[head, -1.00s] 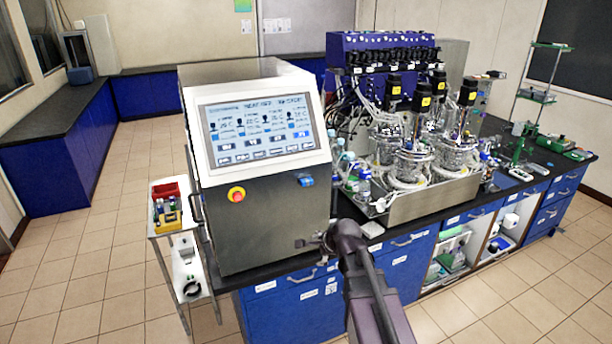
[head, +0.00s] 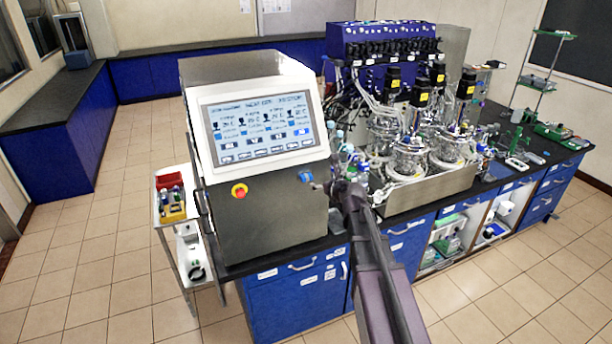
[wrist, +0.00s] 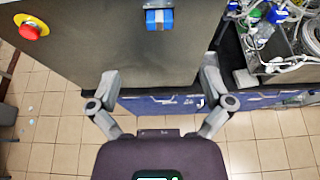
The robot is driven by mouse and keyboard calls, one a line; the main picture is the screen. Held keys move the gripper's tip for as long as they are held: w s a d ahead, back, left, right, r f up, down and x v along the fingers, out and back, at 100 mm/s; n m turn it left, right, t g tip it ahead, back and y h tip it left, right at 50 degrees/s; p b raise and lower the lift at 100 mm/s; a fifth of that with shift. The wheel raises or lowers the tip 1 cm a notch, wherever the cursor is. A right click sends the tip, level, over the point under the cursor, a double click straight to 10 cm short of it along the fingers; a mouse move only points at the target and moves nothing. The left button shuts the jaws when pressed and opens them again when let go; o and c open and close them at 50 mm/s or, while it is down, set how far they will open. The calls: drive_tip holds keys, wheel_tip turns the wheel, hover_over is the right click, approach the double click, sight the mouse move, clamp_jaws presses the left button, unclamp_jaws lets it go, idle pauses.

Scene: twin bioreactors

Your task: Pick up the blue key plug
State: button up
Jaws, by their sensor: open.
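The blue key plug (head: 306,176) sits on the front panel of the grey control cabinet, to the right of the red emergency button. In the wrist view the blue key plug (wrist: 159,19) shows near the top centre, with a pale stripe across its middle. My gripper (wrist: 158,80) is open and empty, its two fingers spread apart below the plug in that picture. In the head view my gripper (head: 322,187) is small and partly hidden by my arm, just right of and below the plug.
The red emergency button (wrist: 31,29) on its yellow ring is on the same panel. The touchscreen (head: 262,127) is above the plug. Glass vessels in a metal tray (head: 430,192) stand close on the right. The tiled floor in front is clear.

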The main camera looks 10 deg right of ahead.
sight(308, 177)
idle(0.3)
drive_tip(key=shift+b+x, duration=1.7)
drive_tip(key=shift+x, duration=2.65)
drive_tip(key=shift+s, duration=0.1)
drive_tip(key=shift+f+b+x, duration=0.2)
drive_tip(key=shift+b+x, duration=0.9)
drive_tip(key=shift+x, duration=1.55)
drive_tip(key=shift+s, duration=0.1)
drive_tip(key=c, duration=1.1)
